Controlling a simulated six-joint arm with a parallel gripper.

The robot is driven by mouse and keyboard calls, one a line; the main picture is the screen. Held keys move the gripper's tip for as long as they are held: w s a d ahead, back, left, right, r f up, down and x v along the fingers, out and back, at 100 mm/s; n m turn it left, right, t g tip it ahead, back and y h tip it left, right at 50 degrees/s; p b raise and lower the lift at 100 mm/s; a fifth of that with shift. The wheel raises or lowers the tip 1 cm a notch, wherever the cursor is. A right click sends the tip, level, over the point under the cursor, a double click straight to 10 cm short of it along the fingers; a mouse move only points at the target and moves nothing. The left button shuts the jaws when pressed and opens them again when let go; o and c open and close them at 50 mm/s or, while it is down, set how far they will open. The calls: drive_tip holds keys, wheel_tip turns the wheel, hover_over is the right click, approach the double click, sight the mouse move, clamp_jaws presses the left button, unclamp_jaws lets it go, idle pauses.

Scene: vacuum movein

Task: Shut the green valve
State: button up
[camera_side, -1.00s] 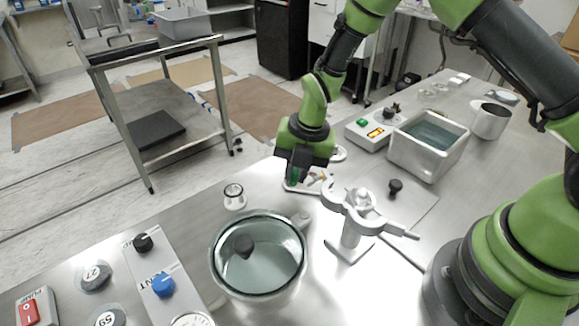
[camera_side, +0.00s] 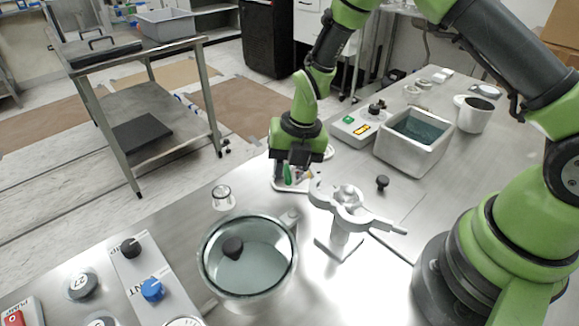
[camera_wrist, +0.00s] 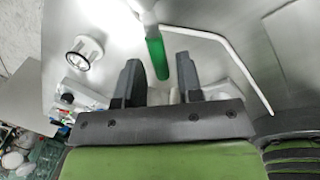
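The green valve handle (camera_wrist: 157,59) shows in the wrist view as a short green bar on a pale stem, lying between my two finger tips. In the side view a small green piece (camera_side: 288,174) shows just under my gripper (camera_side: 292,172), above a white-rimmed base on the bench. My gripper (camera_wrist: 160,76) is open, with a finger on each side of the handle. Gaps show between the handle and both fingers in the wrist view. The valve's body is mostly hidden behind my gripper.
A white clamp stand (camera_side: 347,215) stands close to the right of my gripper. A glass-lidded pot (camera_side: 248,262) is in front, and a small clear jar (camera_side: 222,198) is to the left. A metal bath (camera_side: 411,150) and a control box (camera_side: 358,126) stand behind right.

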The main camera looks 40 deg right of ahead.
drive_tip(key=shift+o, duration=0.3)
wheel_tip(320, 180, up, 10)
drive_tip(key=s+d, duration=0.1)
drive_tip(key=shift+d+f, duration=0.15)
drive_tip(key=shift+d, duration=0.2)
drive_tip(key=w+a+g+h, duration=0.3)
drive_tip(key=h, duration=0.1)
drive_tip(key=x, duration=1)
drive_tip(key=shift+w+a, duration=0.3)
drive_tip(key=shift+a, duration=0.1)
drive_tip(key=shift+c, duration=0.5)
clamp_jaws()
